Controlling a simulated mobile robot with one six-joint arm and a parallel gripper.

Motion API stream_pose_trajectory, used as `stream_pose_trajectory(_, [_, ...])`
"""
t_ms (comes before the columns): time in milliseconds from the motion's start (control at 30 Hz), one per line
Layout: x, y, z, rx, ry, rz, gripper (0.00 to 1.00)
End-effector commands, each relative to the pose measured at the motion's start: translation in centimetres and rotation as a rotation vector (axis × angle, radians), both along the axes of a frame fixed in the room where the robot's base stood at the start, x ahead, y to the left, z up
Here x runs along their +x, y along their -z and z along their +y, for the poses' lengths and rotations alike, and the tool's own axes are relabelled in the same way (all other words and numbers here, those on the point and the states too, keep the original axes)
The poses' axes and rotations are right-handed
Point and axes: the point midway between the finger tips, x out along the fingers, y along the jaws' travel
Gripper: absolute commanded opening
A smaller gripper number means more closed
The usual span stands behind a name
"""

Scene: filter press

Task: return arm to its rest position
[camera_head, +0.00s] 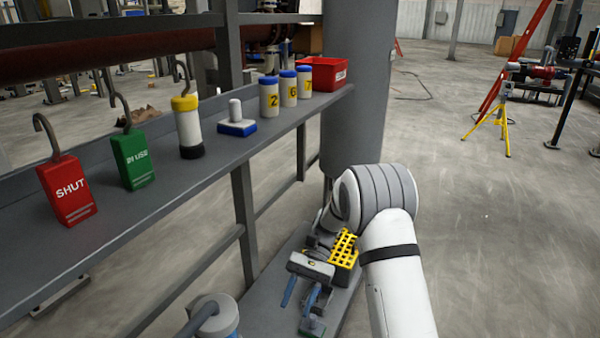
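My white arm rises from the bottom right, and its grey-banded joint stands in front of the grey column. Beyond this joint the arm folds back to the left and down, and part of it is hidden. My gripper (296,306) appears as a grey palm with two blue-faced fingers, low over a grey surface right of the shelf. The fingers look apart, with nothing visible between them. It is apart from the things on the shelf.
The grey shelf (110,238) carries a red SHUT tag (68,192), a green tag (133,160), several containers and a red bin (322,75). The grey column (357,120) stands near my arm.

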Motion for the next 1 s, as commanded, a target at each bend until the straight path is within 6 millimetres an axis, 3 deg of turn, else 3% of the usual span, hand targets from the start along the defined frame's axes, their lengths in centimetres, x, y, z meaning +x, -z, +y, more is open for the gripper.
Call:
stream_pose_trajectory(33, [-0.4, -3.2, -0.6, -0.009, -0.002, -0.047, 0.40])
stream_pose_trajectory(400, [-4.0, -16.4, -5.1, -0.088, -0.047, -0.380, 0.40])
stream_pose_trajectory(700, [-8.0, -25.6, -8.8, -0.159, -0.100, -0.649, 0.40])
stream_pose_trajectory(1000, [-12.3, -33.3, -12.2, -0.238, -0.165, -0.914, 0.40])
